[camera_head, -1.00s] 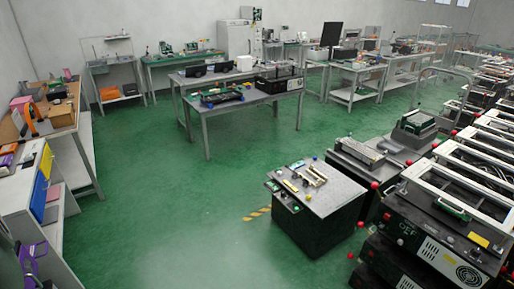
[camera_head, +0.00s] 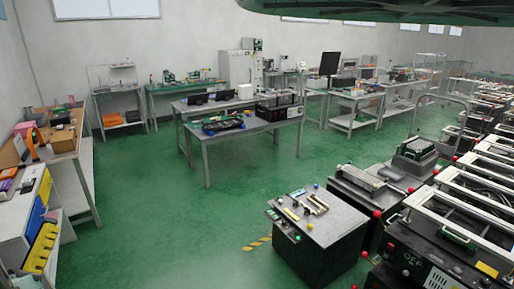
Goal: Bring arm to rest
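My gripper and arm are not in view. A black box-shaped fixture (camera_head: 319,235) with a grey top stands on the floor right of centre. Small metal and green parts and coloured knobs sit on its top. No part of my arm shows near it. I cannot tell how my arm is posed.
A dark green curved shape (camera_head: 380,10), unclear what, spans the top right. Black machines with white frames (camera_head: 440,240) line the right. Grey tables (camera_head: 245,122) stand mid-room, and workbenches (camera_head: 45,155) on the left. The green floor (camera_head: 160,225) between is clear.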

